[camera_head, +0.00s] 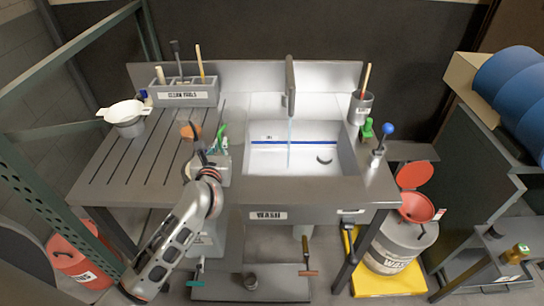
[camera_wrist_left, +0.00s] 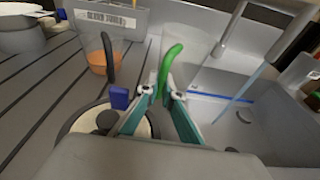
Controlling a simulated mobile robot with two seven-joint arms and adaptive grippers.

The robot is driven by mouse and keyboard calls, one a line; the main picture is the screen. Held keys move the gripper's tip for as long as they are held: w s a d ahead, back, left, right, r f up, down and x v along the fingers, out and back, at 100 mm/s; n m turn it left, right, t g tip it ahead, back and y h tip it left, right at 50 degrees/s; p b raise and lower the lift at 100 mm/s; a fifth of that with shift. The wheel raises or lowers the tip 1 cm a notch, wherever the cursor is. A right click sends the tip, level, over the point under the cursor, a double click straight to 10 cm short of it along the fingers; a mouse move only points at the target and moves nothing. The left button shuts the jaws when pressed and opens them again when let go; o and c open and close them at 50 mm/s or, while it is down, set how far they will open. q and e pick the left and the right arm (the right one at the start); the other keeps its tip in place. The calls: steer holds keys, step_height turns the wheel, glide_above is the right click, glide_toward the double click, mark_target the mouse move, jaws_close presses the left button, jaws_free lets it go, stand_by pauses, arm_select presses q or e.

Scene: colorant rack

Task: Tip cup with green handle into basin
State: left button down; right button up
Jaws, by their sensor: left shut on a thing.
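The cup with the green handle is a clear, see-through cup (camera_wrist_left: 190,47) in the left wrist view, with its curved green handle (camera_wrist_left: 169,66) facing me. It looks upright. In the head view its green handle (camera_head: 221,135) shows small beside the basin's left edge. My left gripper (camera_wrist_left: 162,88) has its teal fingers shut on the handle; it also shows in the head view (camera_head: 212,156), partly hidden by its own wrist.
A cup with orange contents (camera_wrist_left: 97,61) and a black handle stands left of my gripper. The tool holder (camera_head: 185,95) and a white bowl (camera_head: 126,111) stand behind on the ribbed drainboard (camera_head: 120,165). The tap (camera_head: 290,85) rises behind the basin. A dark disc (camera_head: 324,160) lies inside.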

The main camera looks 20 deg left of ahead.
arm_select(q)
steer(key=shift+r, duration=2.45)
steer(key=shift+s, duration=0.1)
